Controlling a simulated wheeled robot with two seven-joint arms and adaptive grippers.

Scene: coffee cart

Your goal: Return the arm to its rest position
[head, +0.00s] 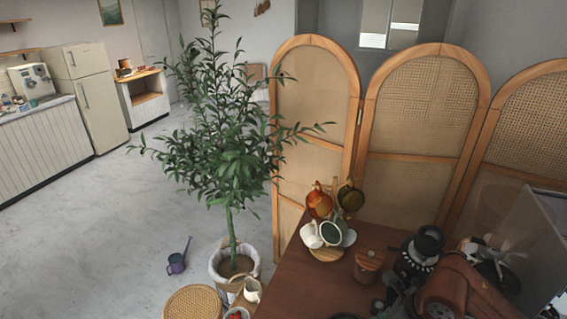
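Neither of my arms can be made out with certainty in the head view, and I see no gripper fingertips. The dark wooden cart top (318,284) is at the lower right. On it stands a mug tree with an orange mug (319,203), a dark olive mug (350,196) and pale mugs (311,235) on it. A brown lidded pot (367,267) stands to its right.
Crowded dark and terracotta-coloured items (462,285) fill the lower right corner. A folding cane screen (415,110) stands behind the cart. The floor (90,235) at left is open.

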